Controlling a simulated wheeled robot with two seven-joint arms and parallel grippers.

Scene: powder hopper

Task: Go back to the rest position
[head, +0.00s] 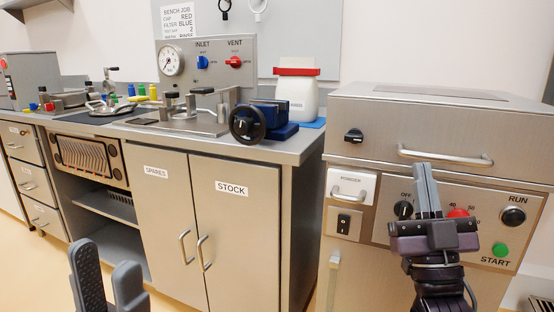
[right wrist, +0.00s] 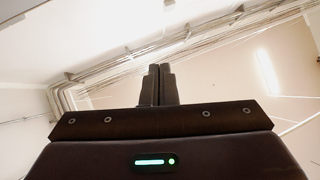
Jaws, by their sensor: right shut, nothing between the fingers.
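My right gripper (head: 427,190) is raised in front of the powder machine's control panel, fingers pointing up. Its fingers are together with nothing between them. In the right wrist view the right gripper (right wrist: 157,75) also shows shut, against the ceiling. My left gripper (head: 107,275) is at the bottom left of the head view, in front of the bench cabinets. Its two fingers stand apart and no object shows between them. The right gripper and its wrist hide part of the dial and panel behind them.
The machine (head: 440,130) at right has a lid handle (head: 445,157), a red button (head: 458,214) and a green START button (head: 500,249). The steel bench (head: 300,147) carries a blue vise (head: 275,117), a white jar with red lid (head: 296,92) and a gauge panel (head: 215,62). Some floor shows at lower left.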

